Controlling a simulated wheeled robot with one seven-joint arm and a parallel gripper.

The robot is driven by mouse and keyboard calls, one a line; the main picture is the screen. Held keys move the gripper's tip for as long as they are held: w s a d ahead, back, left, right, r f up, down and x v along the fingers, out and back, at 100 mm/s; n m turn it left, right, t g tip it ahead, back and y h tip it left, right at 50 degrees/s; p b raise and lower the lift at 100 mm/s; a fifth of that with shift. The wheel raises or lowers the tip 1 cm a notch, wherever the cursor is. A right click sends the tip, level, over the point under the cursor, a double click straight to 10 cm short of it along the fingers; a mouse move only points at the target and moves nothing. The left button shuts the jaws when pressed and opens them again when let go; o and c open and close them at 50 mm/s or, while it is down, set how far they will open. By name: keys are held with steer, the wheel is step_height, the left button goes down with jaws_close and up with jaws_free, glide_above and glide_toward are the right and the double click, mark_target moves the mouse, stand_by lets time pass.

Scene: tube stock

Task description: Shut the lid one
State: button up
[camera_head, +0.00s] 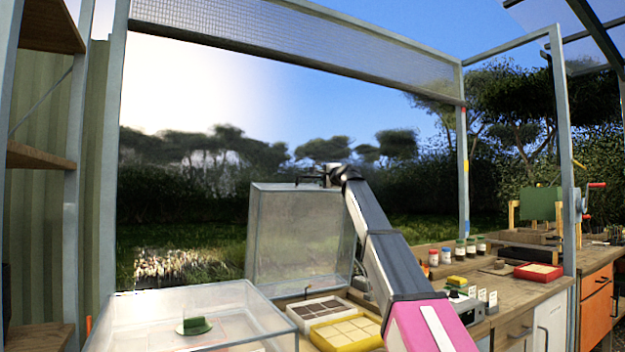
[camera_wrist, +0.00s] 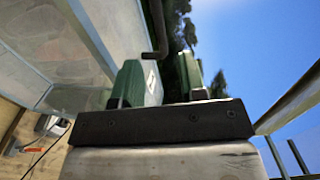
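A clear lid (camera_head: 300,240) stands raised, nearly upright, behind a clear open-topped box (camera_head: 270,306). Whether a hinge joins them cannot be seen. A dark bar handle (camera_head: 309,180) is at the lid's top edge. My gripper (camera_head: 328,176) is at that top edge, close to the handle. In the wrist view my gripper (camera_wrist: 160,80) has its two green fingers apart, with a gap between them. The dark handle (camera_wrist: 157,28) shows just beyond the fingertips, in line with the gap; contact cannot be made out. The lid's clear panel (camera_wrist: 45,45) fills the left there.
A green piece on a white dish (camera_head: 194,326) is inside the box. A brown-celled tray (camera_head: 318,312) and a yellow tray (camera_head: 347,333) lie right of it, beside my arm. Several jars (camera_head: 460,251) and a red tray (camera_head: 539,271) stand further right. Space above the box is clear.

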mark_target(313, 177)
steer(key=x, duration=0.9)
steer(key=shift+w+a, duration=0.15)
steer(key=shift+w, duration=0.05)
steer(key=shift+c, duration=0.4)
